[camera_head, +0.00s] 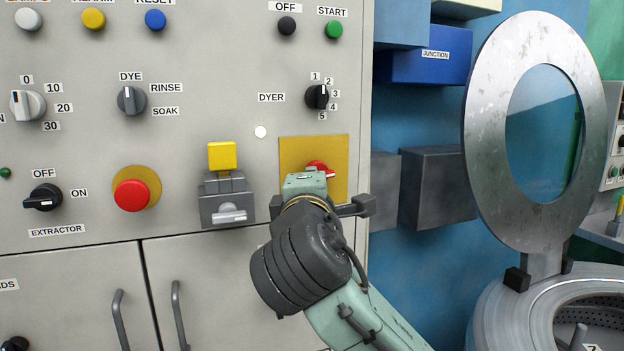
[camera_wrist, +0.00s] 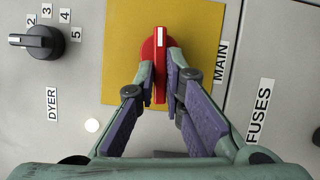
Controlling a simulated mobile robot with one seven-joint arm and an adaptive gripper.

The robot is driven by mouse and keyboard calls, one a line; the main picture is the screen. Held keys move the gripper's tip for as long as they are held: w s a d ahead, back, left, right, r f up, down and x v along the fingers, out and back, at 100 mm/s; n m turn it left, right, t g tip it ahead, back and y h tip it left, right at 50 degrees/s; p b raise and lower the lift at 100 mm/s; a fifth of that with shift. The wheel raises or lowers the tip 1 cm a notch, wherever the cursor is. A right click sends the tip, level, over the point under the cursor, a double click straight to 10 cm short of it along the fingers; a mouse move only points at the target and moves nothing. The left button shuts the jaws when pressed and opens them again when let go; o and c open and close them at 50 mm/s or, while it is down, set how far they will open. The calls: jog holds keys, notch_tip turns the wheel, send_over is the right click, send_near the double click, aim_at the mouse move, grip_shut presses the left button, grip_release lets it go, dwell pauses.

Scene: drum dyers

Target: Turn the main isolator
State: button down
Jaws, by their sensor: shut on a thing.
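The main isolator is a red rotary handle (camera_wrist: 159,62) with a white mark, on a yellow plate (camera_wrist: 118,60). The word MAIN stands beside the plate in the wrist view. In the head view the yellow plate (camera_head: 340,150) is at the lower right of the grey panel, and only the top of the red handle (camera_head: 318,166) shows above my gripper. My gripper (camera_wrist: 160,88) has its two fingers closed on either side of the handle's raised grip. In the head view my wrist hides the fingers and most of the handle.
A black DYER knob (camera_head: 317,97) is above the plate. A grey switch unit with a yellow block (camera_head: 222,157) and a red push button (camera_head: 132,195) are to the left. A grey box (camera_head: 435,185) and an open round drum lid (camera_head: 480,120) are to the right.

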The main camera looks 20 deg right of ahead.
jog(key=shift+r+m, duration=0.2)
jog(key=shift+m, duration=0.4)
jog(key=shift+d, duration=0.1)
jog(key=c, duration=1.7)
grip_release()
jog(key=v, duration=0.7)
jog(key=shift+s+r, duration=0.1)
jog(key=shift+s, duration=0.15)
